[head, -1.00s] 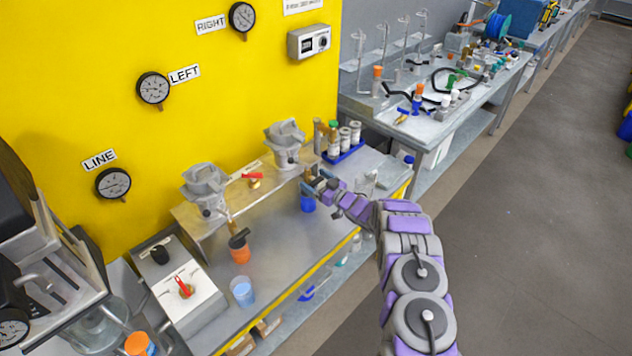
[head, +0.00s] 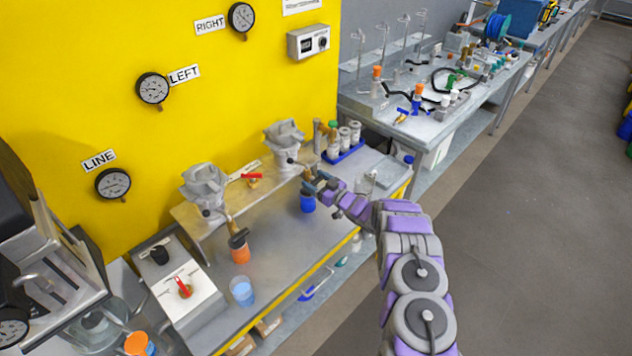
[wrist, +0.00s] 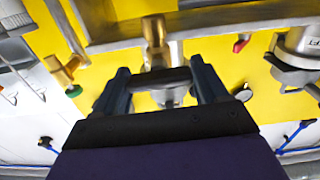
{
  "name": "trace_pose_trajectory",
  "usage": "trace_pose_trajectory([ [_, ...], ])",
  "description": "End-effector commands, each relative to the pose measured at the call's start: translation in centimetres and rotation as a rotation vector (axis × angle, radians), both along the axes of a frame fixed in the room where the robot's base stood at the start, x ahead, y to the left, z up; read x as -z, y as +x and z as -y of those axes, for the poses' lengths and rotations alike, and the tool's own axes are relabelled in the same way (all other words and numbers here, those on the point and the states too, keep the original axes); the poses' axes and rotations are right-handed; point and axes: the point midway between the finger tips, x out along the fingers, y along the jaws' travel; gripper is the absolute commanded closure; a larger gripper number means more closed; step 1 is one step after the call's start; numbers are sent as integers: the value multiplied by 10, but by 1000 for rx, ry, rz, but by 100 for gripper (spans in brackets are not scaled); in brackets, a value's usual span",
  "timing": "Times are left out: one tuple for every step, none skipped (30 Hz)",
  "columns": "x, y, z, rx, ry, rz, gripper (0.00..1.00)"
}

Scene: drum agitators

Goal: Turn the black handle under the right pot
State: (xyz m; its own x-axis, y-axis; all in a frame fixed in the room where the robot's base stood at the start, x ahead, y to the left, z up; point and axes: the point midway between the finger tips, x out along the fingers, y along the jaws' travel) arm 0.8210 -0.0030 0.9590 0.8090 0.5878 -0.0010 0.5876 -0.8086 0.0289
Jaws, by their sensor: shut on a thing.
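The right pot (head: 285,138) is a grey metal vessel against the yellow panel, with a brass valve (head: 308,173) at its lower front. My gripper (head: 318,184) is at this valve, just above a blue cup (head: 308,204). In the wrist view, the two dark fingers of my gripper (wrist: 161,76) are on either side of the black handle (wrist: 166,75), which lies crosswise between them below the brass valve (wrist: 155,35). My gripper is shut on this handle. In the head view, the gripper mostly hides the handle.
The left pot (head: 204,186) has its own black handle (head: 238,239) above an orange cup (head: 240,254). A red-handled valve (head: 252,177) is between the pots. A blue rack of bottles (head: 343,152) stands close to the right. A clear cup (head: 242,291) stands at the front.

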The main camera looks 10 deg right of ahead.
Motion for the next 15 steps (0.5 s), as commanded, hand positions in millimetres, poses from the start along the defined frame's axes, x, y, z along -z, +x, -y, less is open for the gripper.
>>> trace_pose_trajectory([
  [-1,1,0,1,-13,12,58],
  [-1,1,0,1,-22,19,58],
  [-1,1,0,1,-39,31,58],
  [-1,1,0,1,-51,40,58],
  [-1,1,0,1,-67,51,58],
  [-1,1,0,1,-89,67,58],
  [-1,1,0,1,-106,79,58],
  [-1,1,0,1,-124,94,58],
  [-2,1,0,1,-151,114,58],
  [-2,1,0,2,-173,129,58],
  [-2,1,-1,2,-195,145,58],
  [-2,1,-1,2,-225,167,58],
  [-2,0,-1,2,-248,185,58],
  [-2,0,-1,2,-271,202,58],
  [-2,0,-1,2,-302,224,58],
])
